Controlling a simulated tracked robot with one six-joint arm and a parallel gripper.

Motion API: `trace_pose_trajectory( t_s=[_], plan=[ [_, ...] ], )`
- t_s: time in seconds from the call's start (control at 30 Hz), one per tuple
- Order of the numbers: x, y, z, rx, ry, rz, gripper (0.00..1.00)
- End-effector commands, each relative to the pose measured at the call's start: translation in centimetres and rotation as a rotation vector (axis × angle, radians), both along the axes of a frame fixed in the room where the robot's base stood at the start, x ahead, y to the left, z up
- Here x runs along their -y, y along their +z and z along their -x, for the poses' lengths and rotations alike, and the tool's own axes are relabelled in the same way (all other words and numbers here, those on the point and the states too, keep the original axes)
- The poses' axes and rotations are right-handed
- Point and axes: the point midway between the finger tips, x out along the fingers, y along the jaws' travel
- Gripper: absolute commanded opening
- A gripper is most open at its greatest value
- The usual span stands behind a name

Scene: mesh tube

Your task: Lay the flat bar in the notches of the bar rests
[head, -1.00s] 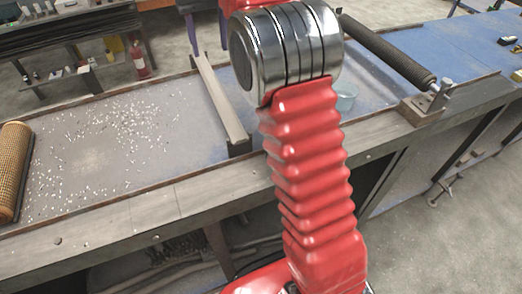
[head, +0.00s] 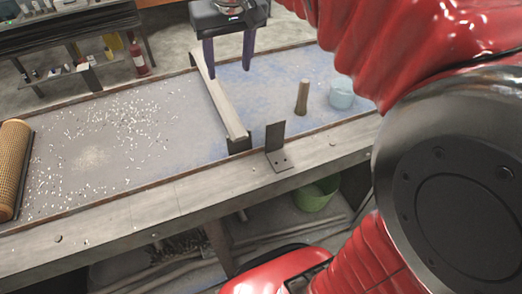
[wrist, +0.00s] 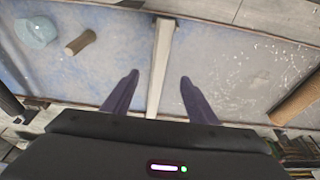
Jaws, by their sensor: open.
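The flat bar (head: 222,98) is long and grey and spans the bench from its far side to its near side. Its near end is at a dark bar rest (head: 238,147); whether it sits down in a notch I cannot tell. My gripper is open and empty, with purple fingers pointing down near the bar's far part. In the wrist view, the fingers of my gripper (wrist: 160,77) show on either side of the flat bar (wrist: 160,60); contact is not visible.
A brown peg (head: 302,97) and a light-blue bowl (head: 341,93) stand right of the bar. An upright metal bracket (head: 276,140) is on the near bench edge. A green bucket (head: 314,197) is underneath.

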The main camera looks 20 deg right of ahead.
Motion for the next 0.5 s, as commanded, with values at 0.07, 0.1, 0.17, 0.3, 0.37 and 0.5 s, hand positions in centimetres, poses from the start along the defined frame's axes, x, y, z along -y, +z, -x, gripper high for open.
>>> trace_pose_trajectory(
  t_s=[0.07,0.1,0.17,0.3,0.37,0.5],
  plan=[
    [0.0,-0.3,1.7,0.018,0.000,0.000,0.53],
    [0.0,-0.5,2.5,0.028,0.000,0.000,0.53],
    [0.0,-0.9,3.6,0.041,0.000,0.000,0.53],
    [0.0,-2.0,6.3,0.072,0.000,0.000,0.53],
    [0.0,-2.6,7.4,0.086,0.000,0.000,0.53],
    [0.1,-4.1,10.1,0.117,0.000,0.000,0.53]
  ],
)
